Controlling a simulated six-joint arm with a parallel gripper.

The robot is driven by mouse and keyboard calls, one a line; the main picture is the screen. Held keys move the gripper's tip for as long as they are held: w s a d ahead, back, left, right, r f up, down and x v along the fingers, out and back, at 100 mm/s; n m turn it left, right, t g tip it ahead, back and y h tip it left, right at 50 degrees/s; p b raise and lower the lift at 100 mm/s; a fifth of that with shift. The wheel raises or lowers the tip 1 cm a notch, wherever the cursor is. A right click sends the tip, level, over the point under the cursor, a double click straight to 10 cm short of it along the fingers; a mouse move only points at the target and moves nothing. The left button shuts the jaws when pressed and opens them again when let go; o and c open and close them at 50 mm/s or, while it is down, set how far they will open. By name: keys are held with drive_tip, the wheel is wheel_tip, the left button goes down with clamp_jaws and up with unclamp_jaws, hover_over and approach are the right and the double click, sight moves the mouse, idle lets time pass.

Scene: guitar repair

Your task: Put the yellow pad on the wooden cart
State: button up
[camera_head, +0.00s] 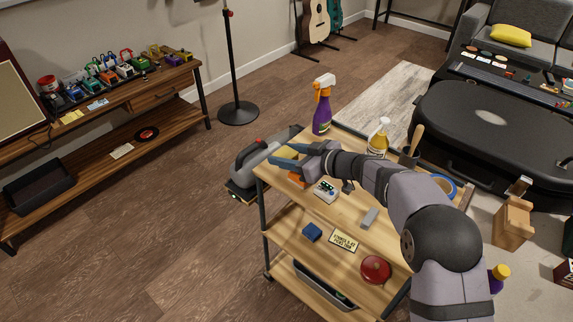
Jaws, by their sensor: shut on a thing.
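The yellow pad (286,153) is between the blue fingers of my gripper (283,153), which is shut on it. The gripper and pad show over the back left corner of the wooden cart (345,217). I cannot tell whether the pad touches the cart top or hangs a little above it. The fingers and wrist hide part of the pad and part of the top shelf.
On the cart top are a purple spray bottle (322,108), an orange item (298,179), a small white device (327,191), a grey block (369,218), a yellow bottle (378,138) and blue tape (444,184). A grey case (258,158) stands behind the cart's left side.

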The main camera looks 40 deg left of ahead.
drive_tip(key=shift+f+b, duration=0.3)
drive_tip(key=shift+f, duration=1.6)
drive_tip(key=shift+f, duration=0.25)
